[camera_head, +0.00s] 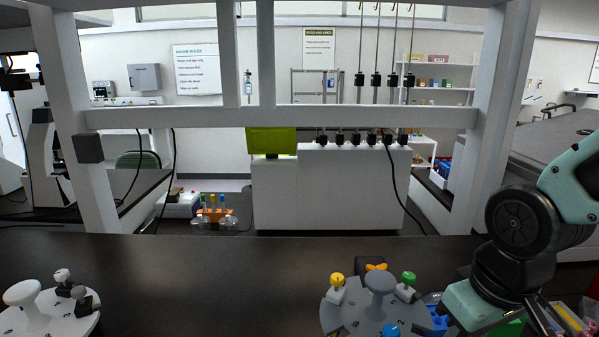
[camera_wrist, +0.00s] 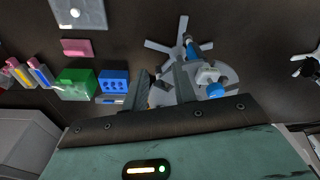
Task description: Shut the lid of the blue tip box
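The blue tip box (camera_wrist: 114,81) lies on the dark bench in the wrist view, left of my gripper, and shows dark round holes on its upper face. I cannot make out its lid clearly. A part of the blue box (camera_head: 437,319) also shows in the head view, beside the round grey rack and partly hidden by it and my arm. My gripper (camera_wrist: 162,78) is open and empty in the wrist view, its two dark fingers apart. The box is outside the gap between them. In the head view the fingertips cannot be made out.
A grey round rack (camera_wrist: 222,73) with coloured pieces stands to the right of the fingers. A green box (camera_wrist: 77,85) sits left of the blue box, with a pink block (camera_wrist: 77,47) nearby. Another round rack (camera_head: 58,320) stands at the left. The bench middle (camera_head: 220,285) is clear.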

